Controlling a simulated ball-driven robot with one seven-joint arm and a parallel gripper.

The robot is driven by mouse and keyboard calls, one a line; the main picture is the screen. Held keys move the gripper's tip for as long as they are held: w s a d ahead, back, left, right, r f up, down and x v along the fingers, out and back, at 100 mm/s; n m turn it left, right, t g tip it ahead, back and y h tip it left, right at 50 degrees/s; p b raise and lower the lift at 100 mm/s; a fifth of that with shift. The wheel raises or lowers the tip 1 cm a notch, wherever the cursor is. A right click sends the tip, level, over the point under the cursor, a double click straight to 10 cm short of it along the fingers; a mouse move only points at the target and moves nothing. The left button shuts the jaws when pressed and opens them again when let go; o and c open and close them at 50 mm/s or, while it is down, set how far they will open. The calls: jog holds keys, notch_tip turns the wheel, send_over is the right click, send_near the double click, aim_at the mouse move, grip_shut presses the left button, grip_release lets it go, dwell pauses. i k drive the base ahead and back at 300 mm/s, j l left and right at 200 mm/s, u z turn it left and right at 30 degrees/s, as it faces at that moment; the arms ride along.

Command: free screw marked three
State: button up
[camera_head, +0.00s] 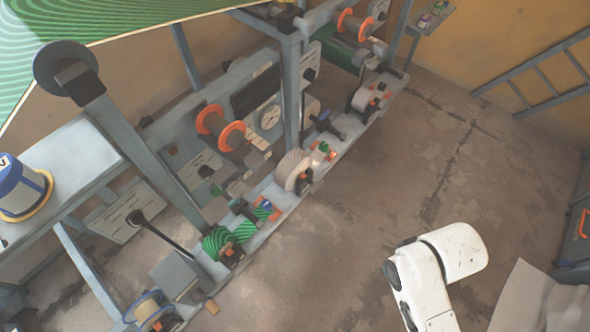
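No screw marked three can be made out; any screws and marks on the grey machine (291,205) are too small to read. The machine runs diagonally from the lower left to the top right. Along its low rail sit a green striped roller (228,236), a pale round roller (293,172) and several small orange and dark fittings. Orange-flanged spools (221,128) are mounted above the rail. My white arm (440,262) shows at the lower right, apart from the machine. The gripper itself is not visible.
A blue and white container (23,190) stands on a grey table at the left. A spool with yellowish winding (150,309) is at the lower left. A grey ladder-like frame (540,72) is by the wall at the upper right. Stained floor (400,170) lies open between machine and arm.

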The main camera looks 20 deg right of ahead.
aim_at(382, 111)
jog(key=i+l+z, duration=0.25)
jog(key=i+z, duration=0.15)
jog(key=i, duration=0.4)
jog(key=i+z, duration=0.4)
jog(key=i, duration=0.4)
